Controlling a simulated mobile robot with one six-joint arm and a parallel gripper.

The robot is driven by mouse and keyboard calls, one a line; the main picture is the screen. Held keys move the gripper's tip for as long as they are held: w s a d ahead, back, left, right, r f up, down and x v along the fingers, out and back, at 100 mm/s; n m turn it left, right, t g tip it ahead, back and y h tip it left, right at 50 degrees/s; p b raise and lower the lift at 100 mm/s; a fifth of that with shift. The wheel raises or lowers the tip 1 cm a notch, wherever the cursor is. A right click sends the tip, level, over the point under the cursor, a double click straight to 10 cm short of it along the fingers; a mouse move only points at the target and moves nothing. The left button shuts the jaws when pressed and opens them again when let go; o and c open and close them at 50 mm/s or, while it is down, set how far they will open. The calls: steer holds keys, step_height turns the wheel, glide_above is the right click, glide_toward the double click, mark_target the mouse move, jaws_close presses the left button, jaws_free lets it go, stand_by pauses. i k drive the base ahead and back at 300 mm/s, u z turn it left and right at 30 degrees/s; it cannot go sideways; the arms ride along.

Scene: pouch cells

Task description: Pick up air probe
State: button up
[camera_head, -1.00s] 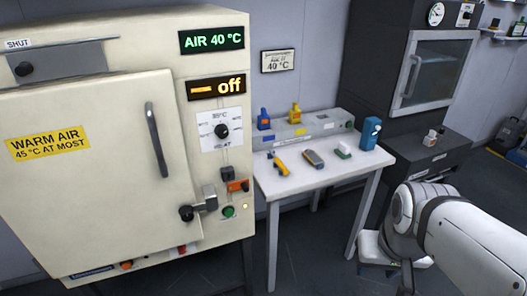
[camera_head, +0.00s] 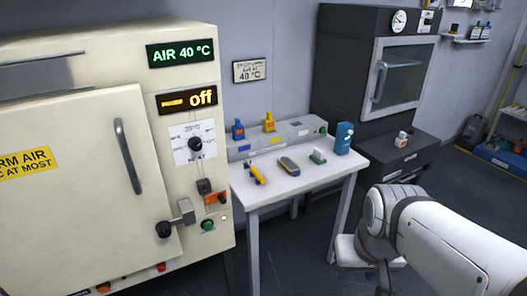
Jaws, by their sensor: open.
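The air probe cannot be told for certain at this size. Small items lie on the white table: a slim yellow tool (camera_head: 255,174) at the left, a grey and yellow handheld device (camera_head: 289,166) in the middle, and a white and green piece (camera_head: 318,156) to its right. My white arm reaches in from the lower right, in front of and to the right of the table. My gripper cannot be made out; the arm's far end is hidden or out of frame.
A cream oven (camera_head: 90,200) with its door shut stands left, close to the white table (camera_head: 300,186). A blue box (camera_head: 343,138) stands at the table's right end. A grey ledge with blue and yellow bottles runs behind. A dark cabinet (camera_head: 340,60) stands behind right.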

mark_target(256, 173)
steer(key=z, duration=1.7)
steer(key=i, duration=1.1)
steer(key=u, duration=0.2)
steer(key=k, duration=0.1)
steer(key=u, duration=3)
steer(key=i, duration=0.55)
